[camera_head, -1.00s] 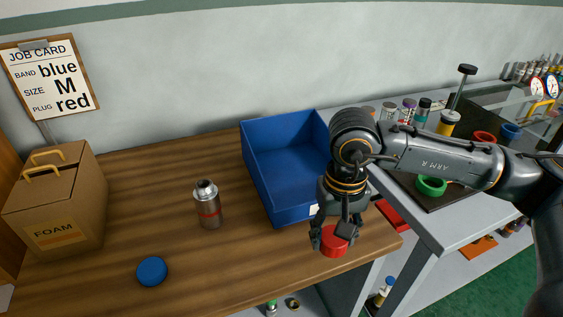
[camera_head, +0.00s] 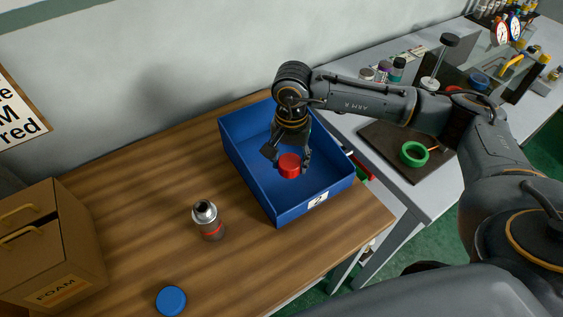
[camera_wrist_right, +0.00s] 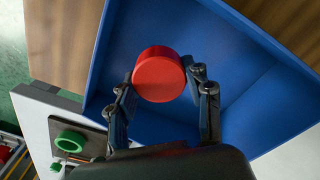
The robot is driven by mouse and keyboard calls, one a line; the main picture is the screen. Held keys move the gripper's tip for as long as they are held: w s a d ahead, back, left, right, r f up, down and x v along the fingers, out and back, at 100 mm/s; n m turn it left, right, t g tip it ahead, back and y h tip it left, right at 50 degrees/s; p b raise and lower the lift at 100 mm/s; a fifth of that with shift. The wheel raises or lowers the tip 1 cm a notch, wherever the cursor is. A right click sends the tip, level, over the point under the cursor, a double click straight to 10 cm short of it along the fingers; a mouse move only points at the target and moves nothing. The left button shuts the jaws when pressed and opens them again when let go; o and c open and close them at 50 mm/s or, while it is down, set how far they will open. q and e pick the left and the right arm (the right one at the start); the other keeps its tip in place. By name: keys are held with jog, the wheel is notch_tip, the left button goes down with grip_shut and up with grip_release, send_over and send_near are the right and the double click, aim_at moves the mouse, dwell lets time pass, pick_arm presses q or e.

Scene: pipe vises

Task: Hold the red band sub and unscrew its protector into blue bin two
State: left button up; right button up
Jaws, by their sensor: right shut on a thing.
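The red protector (camera_head: 289,165) is a short red cap held in my right gripper (camera_head: 287,157), which is shut on it over the inside of the blue bin (camera_head: 317,202). The bin's front label seems to read 2. In the right wrist view the red protector (camera_wrist_right: 159,74) sits between the fingertips with the blue bin floor (camera_wrist_right: 240,75) below it. The red band sub (camera_head: 207,220), a metal cylinder with a red ring, stands upright on the wooden bench left of the bin. Its top is bare. My left gripper is not in view.
A blue cap (camera_head: 171,300) lies at the bench's front. A foam box (camera_head: 60,240) stands at the left, with a job card (camera_head: 18,115) above it. A grey table at the right holds a green ring (camera_head: 413,154) on a dark mat. The bench between box and sub is clear.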

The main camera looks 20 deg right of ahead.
jog(key=w+f, duration=0.1)
jog(key=f, duration=0.1)
jog(key=w+f+p, duration=0.1)
jog(key=w+f, duration=0.1)
jog(key=shift+a, duration=0.2)
jog(key=f, duration=0.1)
jog(key=f+p, duration=0.1)
jog(key=shift+w+f+p, duration=0.25)
jog(key=shift+f+p, duration=0.15)
jog(key=shift+f, duration=0.3)
jog(key=shift+f+b, duration=0.25)
jog(key=shift+b, duration=0.05)
jog(key=o, duration=1.3)
jog(key=shift+c, duration=0.2)
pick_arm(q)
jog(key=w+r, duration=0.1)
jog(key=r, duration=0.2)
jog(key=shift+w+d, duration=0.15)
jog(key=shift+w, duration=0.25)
pick_arm(e)
jog(key=shift+r, duration=0.1)
